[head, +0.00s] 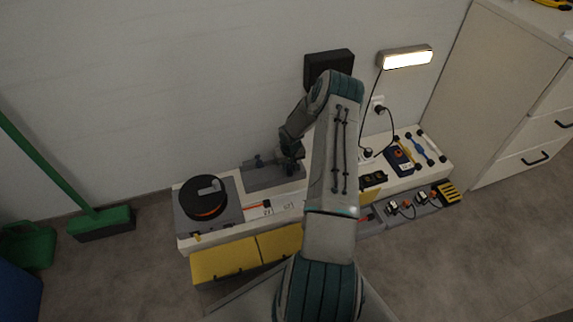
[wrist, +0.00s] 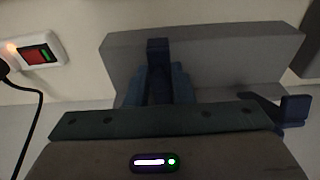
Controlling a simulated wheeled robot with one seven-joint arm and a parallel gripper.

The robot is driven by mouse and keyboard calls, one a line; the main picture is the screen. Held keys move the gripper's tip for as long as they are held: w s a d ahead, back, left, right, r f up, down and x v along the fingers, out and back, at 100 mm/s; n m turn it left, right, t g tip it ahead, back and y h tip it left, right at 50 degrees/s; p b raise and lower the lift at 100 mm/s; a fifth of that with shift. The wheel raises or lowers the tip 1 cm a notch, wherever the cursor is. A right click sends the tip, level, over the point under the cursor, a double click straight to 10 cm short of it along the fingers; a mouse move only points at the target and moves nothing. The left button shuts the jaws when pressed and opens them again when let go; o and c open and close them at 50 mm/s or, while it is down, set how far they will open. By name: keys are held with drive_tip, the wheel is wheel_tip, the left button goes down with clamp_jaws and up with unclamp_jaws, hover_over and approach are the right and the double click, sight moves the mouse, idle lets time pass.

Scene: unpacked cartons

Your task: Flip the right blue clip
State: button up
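A grey holder (head: 262,180) stands on the bench against the wall, and the holder (wrist: 225,60) fills the upper middle of the wrist view. One blue clip (head: 259,161) stands on its left part in the head view; this clip (wrist: 293,110) shows at the right edge in the wrist view. The right blue clip (wrist: 158,60) is straight ahead of my gripper in the wrist view, dark and upright. In the head view my gripper (head: 291,162) is at the holder's right part and hides that clip. My fingertips are too dark to make out, and contact is unclear.
A black reel (head: 203,198) stands left of the holder. A plugged power outlet (head: 378,104) and cable are at right, with a red switch (wrist: 38,54) near my gripper in the wrist view. Yellow drawers (head: 225,259) are below; a lit lamp (head: 406,59) is above.

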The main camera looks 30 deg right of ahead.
drive_tip(key=shift+w+r, duration=0.1)
drive_tip(key=shift+c, duration=0.3)
drive_tip(key=shift+w+d+r+p, duration=0.15)
drive_tip(key=shift+w+r+p, duration=0.1)
drive_tip(key=shift+w+r, duration=0.35)
drive_tip(key=shift+w+d+r+p, duration=0.1)
drive_tip(key=shift+w+r+p, duration=0.2)
drive_tip(key=shift+r, duration=0.5)
drive_tip(key=shift+w, duration=0.15)
drive_tip(key=shift+w+d+r+b, duration=0.2)
drive_tip(key=shift+w+r+b, duration=0.05)
drive_tip(key=shift+w, duration=0.3)
drive_tip(key=shift+w+d+r+b, duration=0.15)
drive_tip(key=shift+w+r+b, duration=0.1)
drive_tip(key=shift+w, duration=0.25)
clamp_jaws()
drive_tip(key=shift+w+d+r, duration=0.1)
drive_tip(key=shift+w+r, duration=0.2)
drive_tip(key=shift+w, duration=0.15)
